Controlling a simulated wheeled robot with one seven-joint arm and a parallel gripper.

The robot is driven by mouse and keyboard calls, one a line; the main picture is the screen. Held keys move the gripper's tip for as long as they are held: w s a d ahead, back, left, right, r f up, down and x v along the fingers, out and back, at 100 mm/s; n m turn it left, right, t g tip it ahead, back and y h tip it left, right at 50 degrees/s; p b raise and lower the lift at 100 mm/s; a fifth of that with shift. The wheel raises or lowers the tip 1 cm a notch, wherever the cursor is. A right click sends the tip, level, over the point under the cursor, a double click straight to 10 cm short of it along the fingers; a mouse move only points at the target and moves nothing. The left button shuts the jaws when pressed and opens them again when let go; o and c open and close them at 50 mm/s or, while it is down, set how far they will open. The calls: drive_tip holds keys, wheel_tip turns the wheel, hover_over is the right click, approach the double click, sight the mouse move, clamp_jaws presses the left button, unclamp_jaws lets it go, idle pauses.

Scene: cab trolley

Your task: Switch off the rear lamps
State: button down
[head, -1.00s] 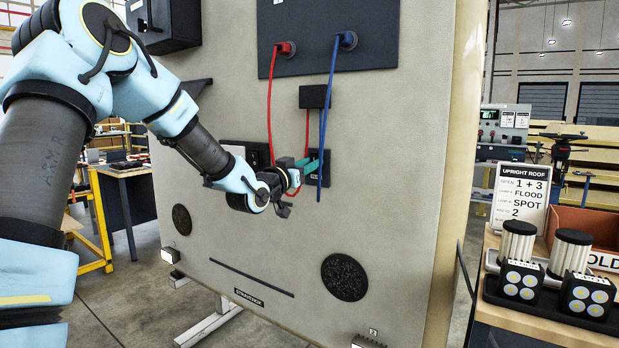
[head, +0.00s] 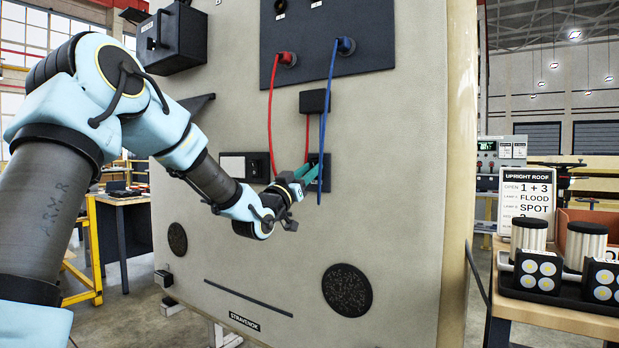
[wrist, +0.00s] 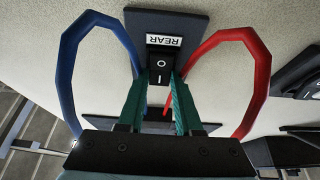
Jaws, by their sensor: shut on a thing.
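The rear switch is a black rocker marked O and I (wrist: 159,70), below a white REAR label on a dark plate (wrist: 190,24) in the wrist view. My gripper (wrist: 159,84) has its two teal fingers on either side of the rocker, shut on it. The fingers hide the rocker's sides, and its tilt is hard to tell. In the head view my gripper (head: 312,174) is at the dark switch plate (head: 326,160) on the beige wall, covering much of it. A small lamp box (head: 163,278) low at the wall's left looks dark.
A red cable (head: 270,120) and a blue cable (head: 325,125) hang from the upper panel close around my gripper. A dark box (head: 314,101) sits just above. A bench at right holds several lamps (head: 538,270) and a sign (head: 525,200).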

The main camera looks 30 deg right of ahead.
drive_tip(key=c, duration=0.6)
unclamp_jaws()
drive_tip(key=b+v, duration=0.2)
drive_tip(key=v, duration=0.9)
